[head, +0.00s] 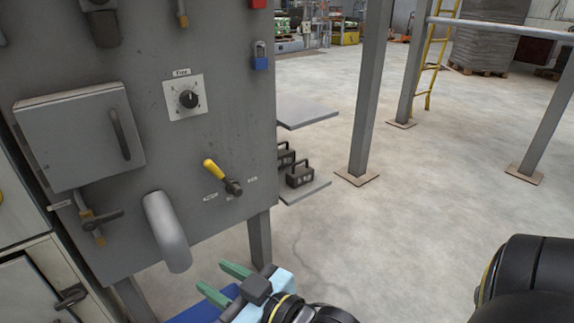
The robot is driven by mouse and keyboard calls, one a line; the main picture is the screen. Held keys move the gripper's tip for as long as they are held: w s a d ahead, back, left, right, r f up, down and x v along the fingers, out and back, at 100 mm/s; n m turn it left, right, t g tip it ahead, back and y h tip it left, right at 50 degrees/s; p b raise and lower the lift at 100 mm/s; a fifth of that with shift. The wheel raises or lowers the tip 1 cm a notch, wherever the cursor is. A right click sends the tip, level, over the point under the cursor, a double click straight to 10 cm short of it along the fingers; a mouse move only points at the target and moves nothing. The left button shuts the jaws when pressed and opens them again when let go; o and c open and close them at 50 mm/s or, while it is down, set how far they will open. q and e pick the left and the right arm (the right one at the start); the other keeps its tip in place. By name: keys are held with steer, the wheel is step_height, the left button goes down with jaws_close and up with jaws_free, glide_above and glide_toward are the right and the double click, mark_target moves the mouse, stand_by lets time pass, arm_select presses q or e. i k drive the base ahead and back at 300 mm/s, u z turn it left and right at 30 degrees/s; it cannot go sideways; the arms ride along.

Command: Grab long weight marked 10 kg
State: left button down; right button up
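Two dark block weights with handles sit on a low grey shelf (308,191) just past the right edge of the grey cabinet. The nearer weight (300,179) has a pale marking too small to read surely. The other weight (285,158) is partly hidden by the cabinet edge. I cannot tell which one, if either, is the long 10 kg weight. My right gripper (224,282), with green fingers, is at the bottom of the view, below and left of the weights and well apart from them. Its fingers are spread with nothing seen between them. My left gripper is out of view.
The grey cabinet (140,110) fills the left, with a yellow-handled lever (222,176), a knob (189,98) and a bent pipe (167,232) sticking out. An upper shelf (306,113) overhangs the weights. A steel post (366,90) stands right of them.

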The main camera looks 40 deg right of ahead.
mark_target(286, 155)
steer(key=z, duration=2.5)
steer(key=i, duration=0.5)
steer(key=u, duration=1.4)
